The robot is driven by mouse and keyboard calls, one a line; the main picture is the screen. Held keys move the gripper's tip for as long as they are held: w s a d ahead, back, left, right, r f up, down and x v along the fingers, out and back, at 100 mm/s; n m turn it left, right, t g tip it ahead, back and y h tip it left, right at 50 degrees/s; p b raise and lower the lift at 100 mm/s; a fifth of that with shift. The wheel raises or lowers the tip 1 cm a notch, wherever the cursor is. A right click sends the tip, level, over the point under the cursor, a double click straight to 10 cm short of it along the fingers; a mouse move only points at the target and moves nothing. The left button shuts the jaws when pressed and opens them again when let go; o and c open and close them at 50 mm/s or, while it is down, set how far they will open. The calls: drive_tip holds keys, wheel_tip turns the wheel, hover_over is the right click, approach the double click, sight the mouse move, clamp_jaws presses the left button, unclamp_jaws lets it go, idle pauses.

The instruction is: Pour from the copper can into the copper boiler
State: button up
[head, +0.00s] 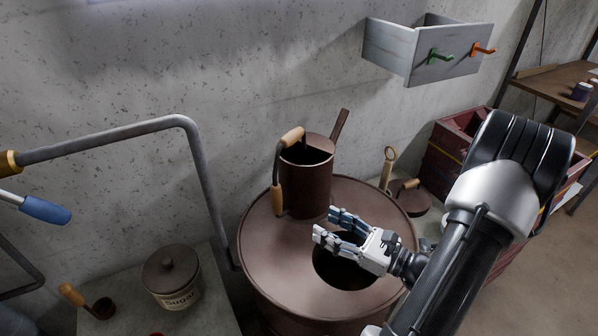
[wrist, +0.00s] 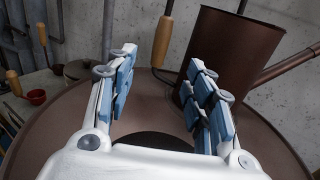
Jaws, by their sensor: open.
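The copper can (head: 307,188) stands upright on top of the copper boiler (head: 268,262), with its spout to the upper right and its wooden-gripped handle (head: 277,199) at the left. My gripper (head: 328,225) is open and empty above the boiler lid, in front of the can and partly over the boiler's round dark opening (head: 346,268). In the wrist view the can (wrist: 224,57) is ahead and to the right, and its handle grip (wrist: 162,41) shows between my fingers (wrist: 158,90), beyond the tips. My gripper and wrist hide part of the opening.
A lidded sugar pot (head: 171,279) and a small wooden-handled ladle (head: 102,308) are on the ledge at left. A grey pipe (head: 198,175) rises left of the boiler. A round lid (head: 409,198) lies behind at right, near a red crate (head: 452,146). A wall box with hooks (head: 428,56) hangs above.

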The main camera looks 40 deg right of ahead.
approach(281, 199)
drive_tip(key=x, duration=0.5)
drive_tip(key=shift+a+f, duration=0.15)
drive_tip(key=shift+a, duration=0.1)
drive_tip(key=shift+d+b+x, duration=0.2)
drive_tip(key=shift+b+x, duration=0.2)
drive_tip(key=shift+x, duration=2.8)
drive_tip(key=shift+c, duration=0.5)
clamp_jaws()
drive_tip(key=shift+r, duration=0.25)
